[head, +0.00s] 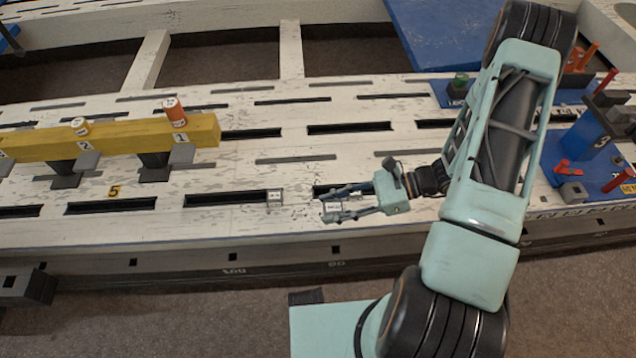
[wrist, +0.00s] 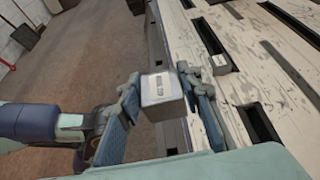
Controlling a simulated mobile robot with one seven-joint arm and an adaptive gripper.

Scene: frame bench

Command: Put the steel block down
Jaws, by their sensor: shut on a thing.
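The steel block (wrist: 163,95) is a small grey cube with a pale, marked top. In the wrist view it sits between the two blue-padded fingers of my gripper (wrist: 166,90), which is shut on it. In the head view my gripper (head: 332,203) reaches left over the front part of the white slotted bench (head: 250,215). There the block (head: 334,207) shows only as a small pale patch between the fingers. The wrist view shows the block near the bench's front edge; whether it touches the bench I cannot tell.
A small pale labelled piece (head: 275,197) is at a slot's end, left of my gripper. A yellow beam (head: 110,140) on dark supports stands at the left. Blue fixtures (head: 585,150) stand at the right. Long slots cut the bench top, with bare boards between.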

